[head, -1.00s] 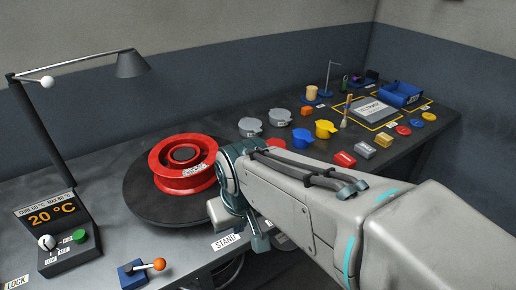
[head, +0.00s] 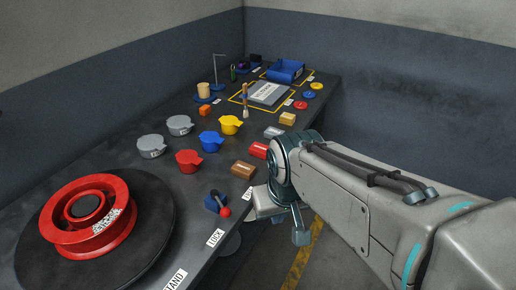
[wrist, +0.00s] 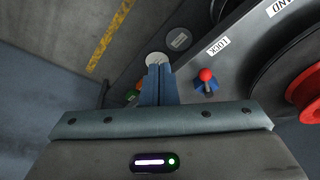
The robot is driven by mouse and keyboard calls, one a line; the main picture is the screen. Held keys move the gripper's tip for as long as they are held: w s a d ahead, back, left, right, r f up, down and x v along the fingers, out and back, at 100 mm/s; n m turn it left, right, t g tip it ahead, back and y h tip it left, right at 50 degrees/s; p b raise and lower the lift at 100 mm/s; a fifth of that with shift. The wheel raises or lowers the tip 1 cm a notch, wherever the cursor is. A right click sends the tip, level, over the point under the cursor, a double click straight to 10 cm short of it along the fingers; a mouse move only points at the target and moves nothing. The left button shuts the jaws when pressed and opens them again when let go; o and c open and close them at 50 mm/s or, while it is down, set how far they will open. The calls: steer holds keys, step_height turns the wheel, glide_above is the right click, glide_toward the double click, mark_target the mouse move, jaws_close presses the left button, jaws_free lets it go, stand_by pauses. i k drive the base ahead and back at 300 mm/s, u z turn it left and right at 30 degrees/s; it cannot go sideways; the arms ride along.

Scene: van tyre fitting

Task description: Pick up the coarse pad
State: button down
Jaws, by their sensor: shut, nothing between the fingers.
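Several small blocks lie along the front edge of the bench: a brown block (head: 243,170), a red block (head: 259,150), a grey block (head: 273,132) and a tan block (head: 287,118). I cannot tell which of them, if any, is the coarse pad; no readable label marks it. My gripper (wrist: 160,84) is shut and empty in the wrist view, pointing down over the floor and the bench's front edge. In the head view my arm's wrist hides its fingers, to the right of the brown and red blocks.
A red wheel rim (head: 92,214) lies on a black turntable at left. A red-knobbed lever (head: 219,205) stands near the edge; it also shows in the wrist view (wrist: 206,76). Coloured lidded pots (head: 210,141) and a blue bin (head: 285,71) stand farther back. Open floor lies at right.

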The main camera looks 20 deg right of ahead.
mark_target(243, 170)
steer(key=z, duration=1.45)
steer(key=i, duration=1.45)
steer(key=u, duration=2.95)
